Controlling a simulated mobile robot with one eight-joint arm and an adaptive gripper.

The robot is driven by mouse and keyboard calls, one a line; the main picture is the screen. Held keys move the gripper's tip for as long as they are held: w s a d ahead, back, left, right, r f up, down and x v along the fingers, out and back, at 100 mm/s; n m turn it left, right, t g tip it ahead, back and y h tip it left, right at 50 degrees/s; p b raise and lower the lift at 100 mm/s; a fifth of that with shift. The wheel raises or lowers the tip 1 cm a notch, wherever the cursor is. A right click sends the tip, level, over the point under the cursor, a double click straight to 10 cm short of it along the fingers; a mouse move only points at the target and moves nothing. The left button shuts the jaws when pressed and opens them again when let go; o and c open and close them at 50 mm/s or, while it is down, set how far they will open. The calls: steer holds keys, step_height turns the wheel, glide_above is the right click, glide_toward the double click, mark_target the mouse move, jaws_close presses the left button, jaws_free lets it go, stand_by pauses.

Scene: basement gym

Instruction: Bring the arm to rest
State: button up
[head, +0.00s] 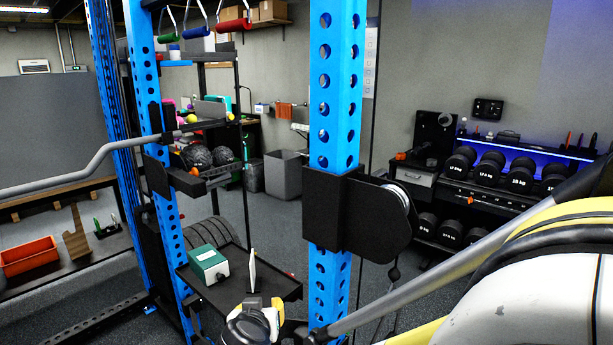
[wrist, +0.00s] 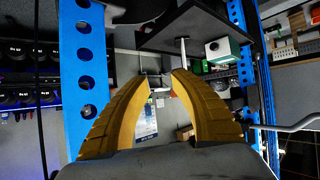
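My gripper (head: 258,304) is at the bottom middle of the head view, by the near edge of the black tray (head: 224,297). My arm reaches to it from the right, passing the blue rack post. In the wrist view, the two curved yellow fingers of my gripper (wrist: 163,80) stand apart with a gap between their tips. A thin white upright piece (head: 253,272) stands on the tray beyond the fingers. It also shows near the fingertips in the wrist view (wrist: 184,52), where the scene appears upside down.
A blue rack post (head: 321,265) with a black pulley housing (head: 362,217) stands close to my arm. A green-and-white box (head: 208,264) sits on the tray. A dumbbell rack (head: 468,195) is at the right. A grey bar (head: 75,178) crosses the left, above an orange bin (head: 28,256).

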steer(key=s+d+r+g+h, duration=0.1)
steer(key=s+d+r+g, duration=0.15)
steer(key=d, duration=0.95)
steer(key=s+d+r+g, duration=0.1)
steer(key=s+d+g, duration=0.1)
steer(key=s+d, duration=1.4)
steer(key=shift+s+d+r+m+y, duration=0.3)
steer(key=shift+s+m+y, duration=0.1)
steer(key=shift+s, duration=0.35)
